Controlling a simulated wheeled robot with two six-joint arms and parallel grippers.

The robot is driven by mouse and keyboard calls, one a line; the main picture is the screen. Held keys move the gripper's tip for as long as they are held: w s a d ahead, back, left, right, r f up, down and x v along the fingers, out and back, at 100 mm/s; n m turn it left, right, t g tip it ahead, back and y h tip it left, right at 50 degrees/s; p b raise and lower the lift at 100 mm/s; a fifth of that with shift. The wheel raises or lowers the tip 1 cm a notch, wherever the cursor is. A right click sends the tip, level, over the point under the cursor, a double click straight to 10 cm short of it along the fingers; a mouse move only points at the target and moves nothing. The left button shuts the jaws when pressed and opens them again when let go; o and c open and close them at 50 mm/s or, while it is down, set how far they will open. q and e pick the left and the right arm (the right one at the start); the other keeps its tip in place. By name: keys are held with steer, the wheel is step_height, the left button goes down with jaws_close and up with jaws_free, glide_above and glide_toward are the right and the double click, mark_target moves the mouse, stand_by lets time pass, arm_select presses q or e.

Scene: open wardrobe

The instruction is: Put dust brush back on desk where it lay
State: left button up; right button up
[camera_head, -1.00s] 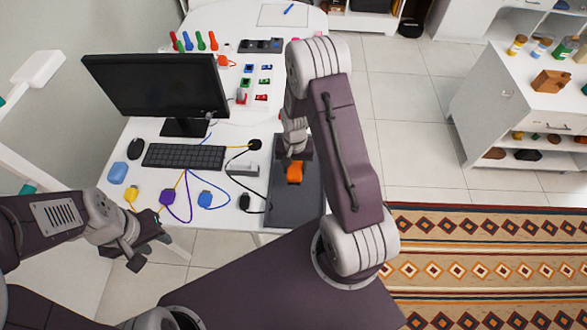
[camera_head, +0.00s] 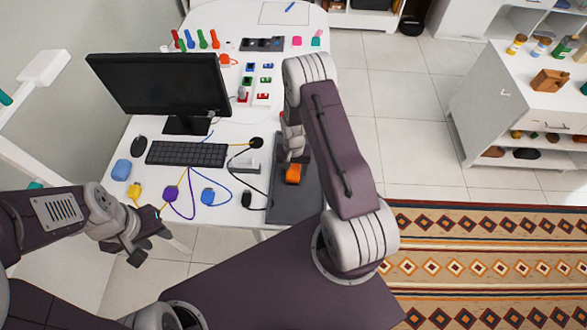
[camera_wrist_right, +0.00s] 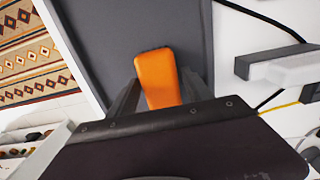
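The dust brush appears to be the orange block-like piece (camera_head: 292,174) over the dark grey tray or mat (camera_head: 283,205) at the desk's front right. In the right wrist view the orange piece (camera_wrist_right: 158,78) sits between the two fingers of my right gripper (camera_wrist_right: 160,92), which close in on both its sides. My left gripper (camera_head: 152,246) is at the desk's front left edge, fingers apart and empty.
The white desk (camera_head: 225,222) holds a monitor (camera_head: 160,85), a keyboard (camera_head: 187,153), a mouse (camera_head: 139,146) and coloured plugs with cables. A grey block (camera_head: 247,166) and black cable lie just left of the dark tray. Small coloured items stand farther back.

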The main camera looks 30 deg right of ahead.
mark_target(294, 168)
steer(key=shift+w, duration=0.1)
steer(key=shift+r, duration=0.35)
step_height(294, 168, up, 12)
steer(key=b, duration=0.3)
steer(key=s+a+r+n, duration=0.3)
steer(key=s+a+r, duration=0.2)
steer(key=s, duration=0.1)
steer(key=s+a+r+n+t, duration=0.1)
steer(key=s+a+r+n, duration=0.15)
steer(key=s, duration=0.45)
step_height(294, 168, down, 10)
steer(key=b, duration=0.9)
steer(key=shift+w+n, duration=0.25)
steer(key=shift+n, duration=0.1)
steer(key=shift+s, duration=0.1)
